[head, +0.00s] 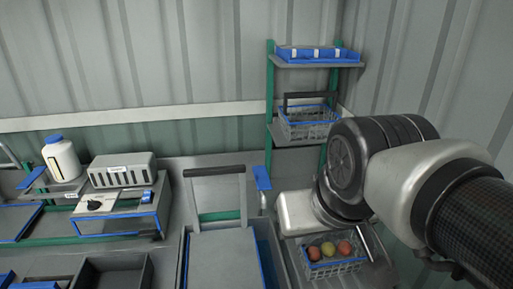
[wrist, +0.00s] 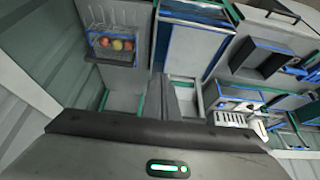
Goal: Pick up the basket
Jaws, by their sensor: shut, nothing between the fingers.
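Two wire baskets with blue trim show in the head view. One basket (head: 312,131), with a dark raised handle, stands on the middle shelf of the rack and looks empty. The other basket (head: 336,270) stands low at the right, below my arm, with red and yellowish tomatoes (head: 328,249) in it. This tomato basket also shows at the upper left of the wrist view (wrist: 113,57). My gripper (wrist: 184,84) is shut and empty, apart from both baskets. In the head view its fingers are hidden behind my arm.
A blue-edged tray (head: 316,60) sits on the top shelf. A grey cart (head: 222,258) with an upright handle stands at centre. At left are a white bottle (head: 62,160), a grey slotted box (head: 122,170) and a dark bin (head: 112,275). A corrugated wall closes the back.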

